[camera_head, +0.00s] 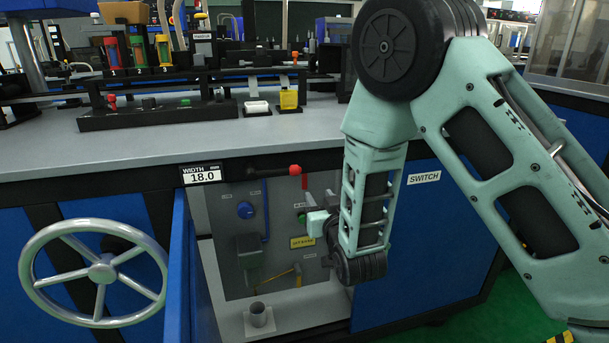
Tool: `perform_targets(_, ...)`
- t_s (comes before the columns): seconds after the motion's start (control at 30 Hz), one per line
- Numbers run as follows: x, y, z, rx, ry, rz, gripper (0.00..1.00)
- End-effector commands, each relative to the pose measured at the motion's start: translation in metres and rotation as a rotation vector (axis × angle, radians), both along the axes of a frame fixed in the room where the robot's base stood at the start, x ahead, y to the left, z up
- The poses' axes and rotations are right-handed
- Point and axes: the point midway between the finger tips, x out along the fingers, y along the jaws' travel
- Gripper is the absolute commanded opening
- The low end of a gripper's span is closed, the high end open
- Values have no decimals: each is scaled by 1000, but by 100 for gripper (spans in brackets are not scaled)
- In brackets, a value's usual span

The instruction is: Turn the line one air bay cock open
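An open bay under the bench shows a grey panel (230,215) with several fittings. A yellow lever-like piece (284,274) sits low on the panel. I cannot tell which of these is the line one air bay cock; the labels are too small to read. My gripper (308,223) is inside the bay, pointing left, close to the green part. Its fingers are too small and overlapped to show whether they are open, or touching anything.
A red-knobbed handle (294,169) sticks out at the bay's top edge. A blue door (178,280) stands open at the left, beside a large grey handwheel (95,268). A grey cup (258,315) stands on the bay floor. A yellow plate (303,241) is beside my gripper.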

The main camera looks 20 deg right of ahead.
Motion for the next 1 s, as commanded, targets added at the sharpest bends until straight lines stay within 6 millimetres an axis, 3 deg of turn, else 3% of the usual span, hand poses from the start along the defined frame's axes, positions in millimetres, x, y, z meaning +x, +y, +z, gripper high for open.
perform_targets(0.4,89,0,-1,0,-2,0,36)
perform_targets(0.6,123,0,-2,1,0,0,36)
perform_targets(0.8,141,0,-1,1,0,1,36)
perform_targets(1.0,145,0,0,0,2,1,36)
